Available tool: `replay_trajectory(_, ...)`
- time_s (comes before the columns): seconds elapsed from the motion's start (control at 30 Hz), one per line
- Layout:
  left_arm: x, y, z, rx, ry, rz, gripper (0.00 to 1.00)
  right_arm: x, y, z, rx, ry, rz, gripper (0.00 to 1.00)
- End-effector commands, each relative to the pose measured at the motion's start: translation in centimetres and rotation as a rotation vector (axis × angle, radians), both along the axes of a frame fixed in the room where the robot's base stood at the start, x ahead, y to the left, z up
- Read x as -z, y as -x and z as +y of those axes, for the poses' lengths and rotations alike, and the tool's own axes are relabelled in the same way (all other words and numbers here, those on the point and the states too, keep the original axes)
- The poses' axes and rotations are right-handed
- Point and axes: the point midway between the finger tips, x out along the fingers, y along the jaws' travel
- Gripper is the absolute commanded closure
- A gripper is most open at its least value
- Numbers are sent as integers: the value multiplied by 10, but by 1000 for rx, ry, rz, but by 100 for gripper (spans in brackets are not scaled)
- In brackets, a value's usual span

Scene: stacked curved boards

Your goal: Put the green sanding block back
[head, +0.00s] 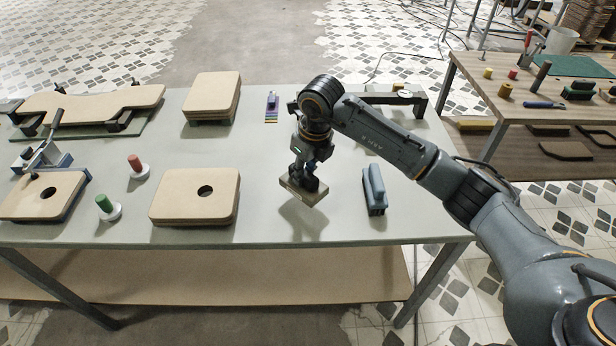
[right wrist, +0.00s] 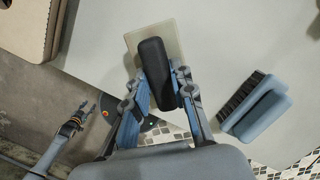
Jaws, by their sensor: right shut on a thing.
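My right gripper (head: 306,178) is above the right half of the table, shut on the black handle (right wrist: 156,72) of a pale, flat-based block (head: 296,191). The pale base shows beyond the handle in the right wrist view (right wrist: 174,36). The held block looks beige-grey rather than green, and it is tilted, with a shadow below it. A dark green block with black parts (head: 578,90) lies on the side table; I cannot tell which is the sanding block. My left gripper (right wrist: 82,108) shows small at the left of the right wrist view, its jaw state unclear.
A blue brush (head: 374,188) lies right of the held block. A stack of square boards with a hole (head: 194,207) is to its left. A green mat (head: 583,66) and pliers (head: 544,105) lie on the side table. Bare tabletop (head: 300,228) surrounds the held block.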

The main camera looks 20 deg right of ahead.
Motion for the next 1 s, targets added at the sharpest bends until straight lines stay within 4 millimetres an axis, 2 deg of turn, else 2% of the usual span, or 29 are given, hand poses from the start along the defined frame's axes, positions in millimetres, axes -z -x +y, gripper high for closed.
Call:
replay_trajectory(0.2,-8,1,-5,2,6,2,58,16,-6,-12,3,0,2,100)
replay_trajectory(0.4,-21,3,-5,2,6,4,58,40,-6,-10,1,-1,-1,100)
replay_trajectory(0.8,-14,4,-3,-1,3,5,58,49,-6,-10,0,0,-2,100)
replay_trajectory(0.83,-16,4,-3,-1,3,6,58,47,-6,-10,0,0,-2,70)
replay_trajectory(0.9,-16,4,-2,-2,2,6,58,47,-6,-10,0,0,-1,56)
replay_trajectory(1.0,-16,4,-2,-2,2,6,58,47,-6,-10,0,0,-1,53)
